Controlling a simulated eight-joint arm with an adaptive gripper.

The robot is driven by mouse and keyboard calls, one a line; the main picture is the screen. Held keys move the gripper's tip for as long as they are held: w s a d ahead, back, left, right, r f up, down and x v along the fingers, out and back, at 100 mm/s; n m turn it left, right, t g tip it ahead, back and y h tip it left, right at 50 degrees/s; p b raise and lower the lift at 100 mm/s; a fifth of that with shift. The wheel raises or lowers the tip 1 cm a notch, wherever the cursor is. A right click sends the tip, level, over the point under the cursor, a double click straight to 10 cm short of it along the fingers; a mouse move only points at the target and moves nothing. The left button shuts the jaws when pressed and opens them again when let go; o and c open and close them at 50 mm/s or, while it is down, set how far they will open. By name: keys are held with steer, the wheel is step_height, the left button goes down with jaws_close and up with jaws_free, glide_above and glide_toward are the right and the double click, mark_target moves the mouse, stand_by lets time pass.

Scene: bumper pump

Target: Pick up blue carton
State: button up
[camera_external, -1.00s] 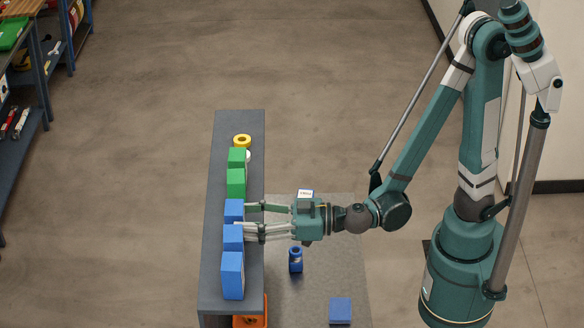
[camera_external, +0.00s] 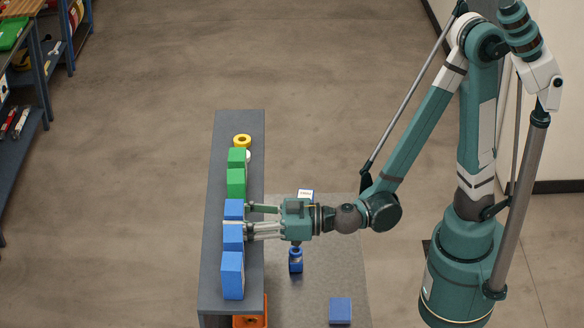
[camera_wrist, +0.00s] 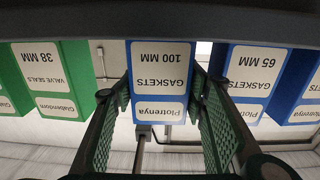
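Several blue cartons stand in a row on the narrow dark shelf (camera_external: 214,262). The blue carton nearest the green ones (camera_external: 234,207) is labelled "Gaskets 100 mm" and sits centrally in the upside-down wrist view (camera_wrist: 162,72). My gripper (camera_external: 238,215) is open, with one finger on each side of this carton. In the wrist view the green finger pads (camera_wrist: 161,95) lie close to its side edges; I cannot tell whether they touch. Another blue carton (camera_external: 232,236), "65 mm" in the wrist view (camera_wrist: 250,75), stands beside it. A larger blue carton (camera_external: 232,275) is nearest the camera.
Green cartons (camera_external: 236,182) stand close on the other side, with a yellow ring (camera_external: 242,140) beyond. An orange bin (camera_external: 250,311) is below the shelf.

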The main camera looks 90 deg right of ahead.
steer(key=c, duration=0.5)
steer(key=shift+o, duration=0.2)
steer(key=shift+r, duration=0.15)
steer(key=shift+r+p, duration=0.35)
steer(key=shift+r, duration=4.5)
steer(key=shift+d, duration=0.1)
